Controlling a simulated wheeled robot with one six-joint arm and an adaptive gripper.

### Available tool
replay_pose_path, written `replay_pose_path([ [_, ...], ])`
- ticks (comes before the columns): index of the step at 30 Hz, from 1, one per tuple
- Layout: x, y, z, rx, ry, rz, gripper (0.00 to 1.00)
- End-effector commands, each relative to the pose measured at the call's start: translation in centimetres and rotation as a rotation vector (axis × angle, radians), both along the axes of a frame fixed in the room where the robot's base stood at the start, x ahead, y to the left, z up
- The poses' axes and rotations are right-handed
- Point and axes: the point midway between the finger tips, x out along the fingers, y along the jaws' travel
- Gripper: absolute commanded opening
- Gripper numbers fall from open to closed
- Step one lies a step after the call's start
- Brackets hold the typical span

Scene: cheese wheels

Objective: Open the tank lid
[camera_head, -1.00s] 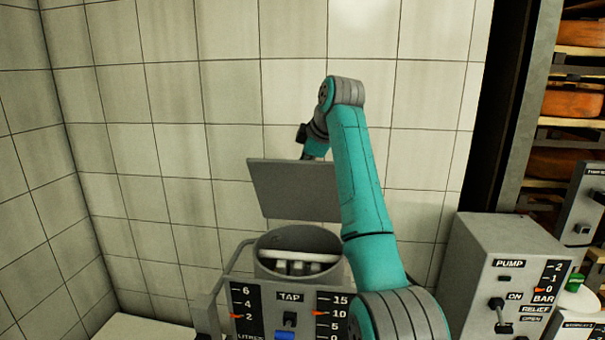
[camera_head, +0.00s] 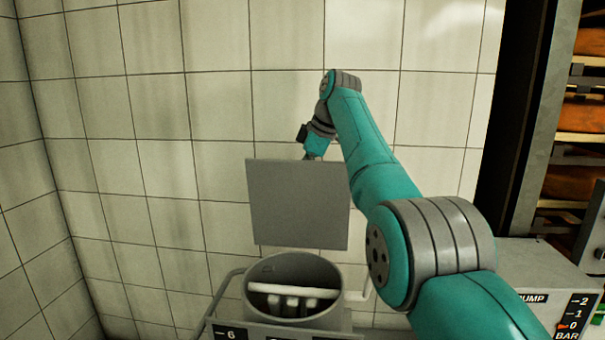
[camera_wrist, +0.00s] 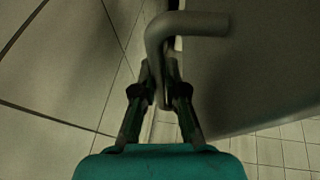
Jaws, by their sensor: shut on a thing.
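The tank (camera_head: 262,275) is a grey round vessel with an open top; a white bar and several pale blocks show inside it. Its lid (camera_head: 298,205) is a flat grey square plate that stands upright above the back of the tank. My gripper is behind the lid's top edge in the head view, mostly hidden by the lid and my arm. In the wrist view my gripper (camera_wrist: 160,88) is shut on the lid's bent grey handle (camera_wrist: 190,24), with a finger on each side of the bar. The lid's broad face fills the right of the wrist view.
A grey pump box (camera_head: 535,275) with a scale stands at the right. A rack of orange cheese wheels (camera_head: 580,125) is behind it. A tiled wall (camera_head: 160,150) is close behind the lid. A grey side rail (camera_head: 222,292) runs along the tank's left.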

Motion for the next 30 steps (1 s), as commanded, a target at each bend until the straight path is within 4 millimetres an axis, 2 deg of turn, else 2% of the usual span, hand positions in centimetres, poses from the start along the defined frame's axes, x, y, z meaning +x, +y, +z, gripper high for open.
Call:
replay_pose_path([
  [15, -0.1, 0.1, -0.1, 0.000, 0.009, 0.001, 0.00],
  [16, -0.1, 0.1, -0.1, 0.000, 0.009, 0.001, 0.18],
  [17, -0.1, 0.1, -0.1, 0.000, 0.009, 0.001, 0.22],
  [26, -0.1, 0.0, 0.0, 0.000, 0.009, 0.000, 0.22],
  [30, -0.3, -0.4, 1.0, 0.000, 0.008, 0.000, 0.22],
])
